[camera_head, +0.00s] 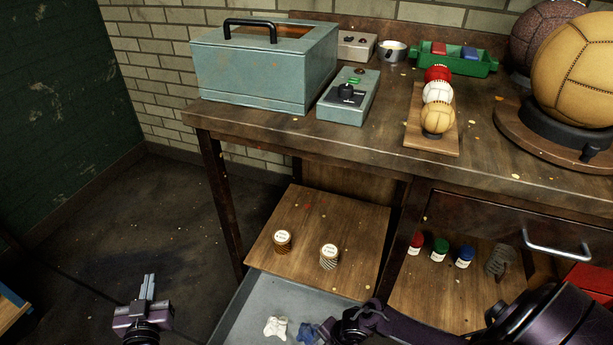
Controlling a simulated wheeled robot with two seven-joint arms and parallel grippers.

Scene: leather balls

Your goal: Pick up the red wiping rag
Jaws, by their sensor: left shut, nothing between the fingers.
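I cannot make out a red rag in this view. A white crumpled cloth (275,328) and a blue crumpled cloth (306,332) lie in a grey open tray (243,308) low under the bench. My right arm and gripper (350,326) reach in from the right over the tray's right part and hide what lies there; the right fingers cannot be made out. My left gripper (148,287) is over the dark floor at the lower left, shut and empty, well left of the tray.
A wooden bench (390,160) carries a teal box (250,80), a control box (348,97), balls on a stand (425,140) and a green tray (485,68). A lower shelf (300,215) holds two spools. Small bottles (440,249) stand right.

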